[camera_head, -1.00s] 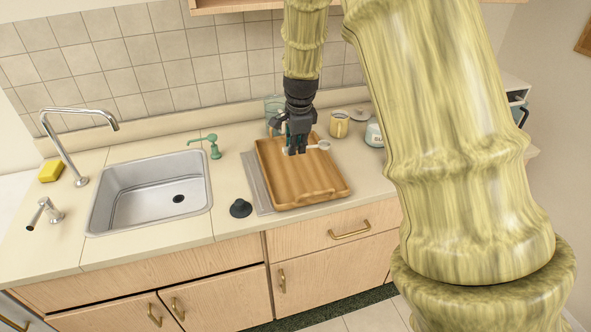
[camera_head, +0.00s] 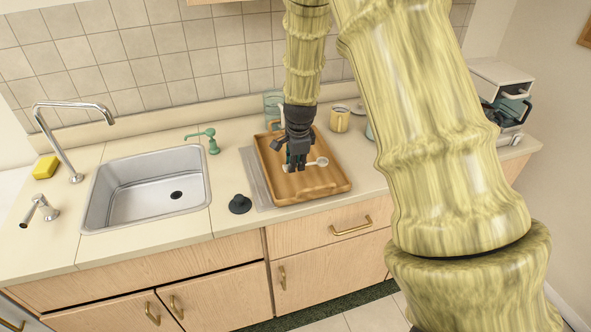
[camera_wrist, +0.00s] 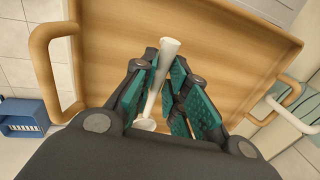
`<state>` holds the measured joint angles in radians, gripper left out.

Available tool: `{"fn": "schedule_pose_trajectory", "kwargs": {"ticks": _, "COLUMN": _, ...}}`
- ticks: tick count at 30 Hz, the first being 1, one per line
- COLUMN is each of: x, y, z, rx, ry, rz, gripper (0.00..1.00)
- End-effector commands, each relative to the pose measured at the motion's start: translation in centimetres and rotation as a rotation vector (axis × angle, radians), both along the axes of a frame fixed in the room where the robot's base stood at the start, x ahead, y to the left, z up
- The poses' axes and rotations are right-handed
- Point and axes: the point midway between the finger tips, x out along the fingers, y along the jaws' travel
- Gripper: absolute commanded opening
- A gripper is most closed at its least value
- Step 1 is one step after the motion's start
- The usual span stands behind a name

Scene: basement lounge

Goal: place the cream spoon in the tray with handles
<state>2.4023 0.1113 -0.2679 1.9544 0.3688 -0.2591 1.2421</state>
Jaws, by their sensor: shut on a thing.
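The cream spoon (camera_head: 321,161) is held in my gripper (camera_head: 295,165), its round bowl sticking out to the right in the head view. In the wrist view the spoon (camera_wrist: 168,50) lies between the two green-padded fingers of my gripper (camera_wrist: 163,95), which are shut on it. The wooden tray with handles (camera_head: 330,185) lies on the counter directly under the gripper. The wrist view shows its bare floor (camera_wrist: 225,60) and a looped handle (camera_wrist: 45,65). The spoon is over the tray's floor, low down; I cannot tell whether it touches.
A grey board (camera_head: 255,178) lies beside the tray's left edge. A dark sink stopper (camera_head: 240,204) sits between tray and sink (camera_head: 150,190). A white appliance (camera_head: 503,85) is at the far right.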

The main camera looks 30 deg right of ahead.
Motion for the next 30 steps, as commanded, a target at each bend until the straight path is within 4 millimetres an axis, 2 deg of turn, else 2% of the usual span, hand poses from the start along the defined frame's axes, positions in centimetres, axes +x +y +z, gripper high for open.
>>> {"fn": "schedule_pose_trajectory", "kwargs": {"ticks": 10, "x": 0.0, "y": 0.1, "z": -3.5, "rx": 0.001, "ry": 0.002, "rz": 0.0, "gripper": 0.0}}
{"fn": "schedule_pose_trajectory", "kwargs": {"ticks": 23, "x": 0.0, "y": 0.1, "z": -4.1, "rx": 0.0, "ry": 0.0, "rz": 0.001, "gripper": 0.0}}
{"fn": "schedule_pose_trajectory", "kwargs": {"ticks": 24, "x": 0.0, "y": 0.1, "z": -4.2, "rx": 0.001, "ry": 0.0, "rz": 0.001, "gripper": 0.17}}
{"fn": "schedule_pose_trajectory", "kwargs": {"ticks": 27, "x": 0.0, "y": 0.1, "z": -4.1, "rx": 0.001, "ry": 0.0, "rz": 0.001, "gripper": 0.35}}
{"fn": "schedule_pose_trajectory", "kwargs": {"ticks": 30, "x": 0.0, "y": 0.1, "z": -4.1, "rx": 0.001, "ry": 0.0, "rz": 0.001, "gripper": 0.36}}
